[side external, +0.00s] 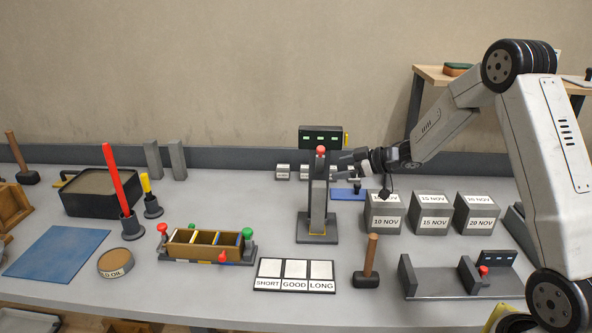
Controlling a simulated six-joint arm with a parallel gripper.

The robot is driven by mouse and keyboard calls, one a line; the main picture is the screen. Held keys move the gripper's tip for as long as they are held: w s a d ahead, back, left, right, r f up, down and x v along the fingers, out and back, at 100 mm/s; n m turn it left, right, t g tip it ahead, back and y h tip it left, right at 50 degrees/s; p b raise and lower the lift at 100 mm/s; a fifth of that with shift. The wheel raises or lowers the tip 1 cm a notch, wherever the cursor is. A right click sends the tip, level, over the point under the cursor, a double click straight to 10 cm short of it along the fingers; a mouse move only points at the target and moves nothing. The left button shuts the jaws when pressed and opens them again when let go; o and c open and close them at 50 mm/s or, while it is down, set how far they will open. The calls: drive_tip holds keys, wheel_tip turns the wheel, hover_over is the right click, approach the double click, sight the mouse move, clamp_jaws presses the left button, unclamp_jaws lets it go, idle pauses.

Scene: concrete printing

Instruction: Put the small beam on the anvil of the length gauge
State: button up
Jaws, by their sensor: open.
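A slim grey upright piece (318,205), which looks like the small beam, stands upright at the length gauge (304,236), a grey stand with a red knob on top. Its foot is at the yellow-edged anvil (317,234); I cannot tell whether it rests fully on it. My gripper (338,168) is open, just right of the upright piece's upper part, with its fingers pointing left. From this side I cannot tell whether the fingertips touch the piece or stand apart from it. A dark panel with green lights (320,137) is behind the gauge.
Two grey upright bars (153,160) stand at the back left. Dated grey cubes (383,215) stand right of the gauge. A SHORT/GOOD/LONG plate (295,275), a mallet (369,268) and a wooden mould (204,244) are in front. Another grey fixture (440,282) lies front right.

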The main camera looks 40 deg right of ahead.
drive_tip(key=s+a+f+m+g+h, duration=0.2)
drive_tip(key=s+a, duration=0.6)
drive_tip(key=s, duration=0.4)
drive_tip(key=s+a+f+m+g+h, duration=0.2)
drive_tip(key=s+a+g, duration=0.5)
drive_tip(key=s, duration=0.5)
drive_tip(key=shift+s+a+f+m+g+h, duration=0.2)
drive_tip(key=shift+a+m+g+h, duration=0.15)
drive_tip(key=shift+m+h, duration=0.6)
